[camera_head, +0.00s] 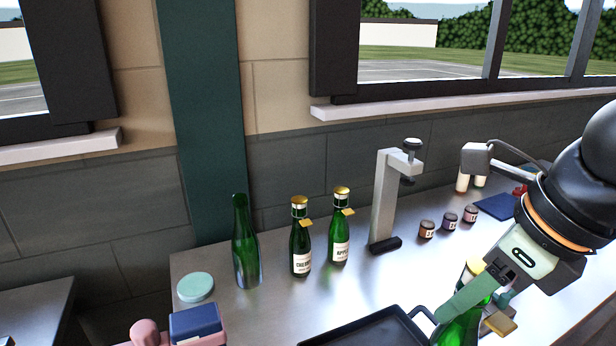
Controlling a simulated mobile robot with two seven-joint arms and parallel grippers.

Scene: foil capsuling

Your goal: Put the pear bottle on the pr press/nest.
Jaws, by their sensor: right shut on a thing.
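My right gripper (485,297) comes in from the right and is shut on a green bottle (459,330) with a gold top (473,268) and a gold tag. Its label is hidden, so I cannot read whether it is the pear one; its lower part is cut off by the frame. The press (386,195) is a grey upright with an overhanging arm and dark knob. Its dark base pad (384,245) is empty. The held bottle is apart from the press, in front and to the right. My left gripper is not in view.
A plain green bottle (245,250), a cherry bottle (300,243) and an apple bottle (339,232) stand left of the press. Small jars (448,221) stand right of it. A black tray (370,330) lies in front; a teal disc (195,287) and blue box (196,322) are left.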

